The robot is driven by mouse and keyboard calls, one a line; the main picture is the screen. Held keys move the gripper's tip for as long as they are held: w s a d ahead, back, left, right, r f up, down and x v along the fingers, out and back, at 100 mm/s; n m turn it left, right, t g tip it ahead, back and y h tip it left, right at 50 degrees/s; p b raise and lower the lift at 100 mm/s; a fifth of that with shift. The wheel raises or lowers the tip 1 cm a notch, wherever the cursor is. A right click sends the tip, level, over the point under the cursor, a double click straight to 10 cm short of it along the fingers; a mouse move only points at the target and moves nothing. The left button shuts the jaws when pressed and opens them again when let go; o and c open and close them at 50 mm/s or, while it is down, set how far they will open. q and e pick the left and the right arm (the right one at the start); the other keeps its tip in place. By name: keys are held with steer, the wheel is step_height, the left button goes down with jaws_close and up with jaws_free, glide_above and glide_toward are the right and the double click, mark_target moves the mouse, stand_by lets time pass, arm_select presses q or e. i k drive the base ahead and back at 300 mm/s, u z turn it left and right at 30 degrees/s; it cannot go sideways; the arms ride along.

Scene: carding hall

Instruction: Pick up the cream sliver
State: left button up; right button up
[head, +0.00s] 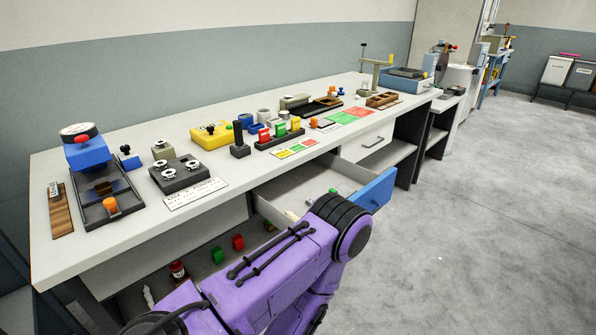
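I cannot clearly identify the cream sliver. A small pale piece (292,215) lies in the open drawer (270,211), close to my purple arm, too small to tell what it is. A whitish slender thing (148,296) stands on the lower shelf at the left, partly cut off by my arm; I cannot tell what it is. The drawer has a blue front (375,191) and is pulled out below the white bench (240,178). My purple arm crosses the bottom centre and hides part of the drawer. Neither gripper shows.
The bench top holds a blue dial gauge (86,152), a yellow box (211,134), a rack of coloured blocks (279,134) and a blue machine (406,80). Red (238,242) and green (217,255) blocks sit on the lower shelf. The floor at right is clear.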

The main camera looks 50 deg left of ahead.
mark_target(289, 214)
steer(key=u, duration=0.6)
steer(key=i, duration=0.55)
steer(key=u, duration=0.65)
